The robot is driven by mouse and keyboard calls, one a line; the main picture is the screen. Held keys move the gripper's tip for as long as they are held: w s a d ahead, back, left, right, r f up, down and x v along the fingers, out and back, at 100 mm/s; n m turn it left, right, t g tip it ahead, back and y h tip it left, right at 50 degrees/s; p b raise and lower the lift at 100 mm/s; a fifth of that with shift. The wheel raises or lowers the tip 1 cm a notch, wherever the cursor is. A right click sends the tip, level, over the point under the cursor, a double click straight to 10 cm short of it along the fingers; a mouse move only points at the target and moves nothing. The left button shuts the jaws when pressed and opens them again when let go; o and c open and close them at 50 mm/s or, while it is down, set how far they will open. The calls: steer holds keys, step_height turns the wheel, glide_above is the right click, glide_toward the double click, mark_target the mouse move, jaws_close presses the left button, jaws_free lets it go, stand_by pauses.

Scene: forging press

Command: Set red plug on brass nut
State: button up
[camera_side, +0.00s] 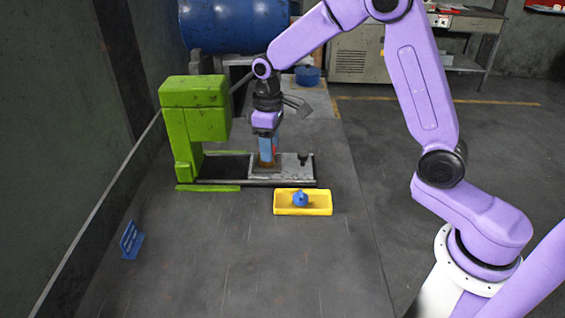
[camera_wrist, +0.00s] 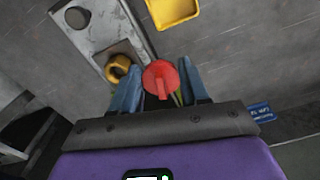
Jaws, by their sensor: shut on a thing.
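The red plug (camera_wrist: 161,78) is held between the blue fingers of my gripper (camera_wrist: 160,85) in the wrist view. Its round top and a raised rib face the camera. In the side view my gripper (camera_side: 268,150) points down over the press's metal plate, and only a sliver of red shows at the fingers. The brass nut (camera_wrist: 117,68), a ring with a dark hole, sits on the plate just left of the plug in the wrist view, beside the left finger. In the side view the brass nut (camera_side: 265,164) shows low by the fingertips. Whether they touch is unclear.
A green press (camera_side: 195,110) stands left of my gripper. A dark knob (camera_side: 303,158) stands on the plate's right part. A yellow tray (camera_side: 325,204) holding a blue piece lies in front. A small blue rack (camera_side: 131,240) is at front left.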

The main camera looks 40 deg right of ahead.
steer(key=shift+w+d+f+m, duration=0.45)
steer(key=shift+w+d+f, duration=0.45)
steer(key=shift+w, duration=0.3)
steer(key=shift+w+d+f+m, duration=0.4)
steer(key=shift+w+d+f, duration=0.35)
steer(key=shift+w+d, duration=0.35)
steer(key=shift+w+d+f+m, duration=0.45)
steer(key=shift+w+d+f, duration=0.45)
steer(key=shift+w, duration=0.35)
steer(key=shift+f, duration=0.65)
steer(key=o, duration=0.7)
steer(key=shift+o, duration=0.2)
step_height(320, 180, up, 7)
steer(key=shift+r, duration=0.1)
steer(key=shift+r, duration=1.4)
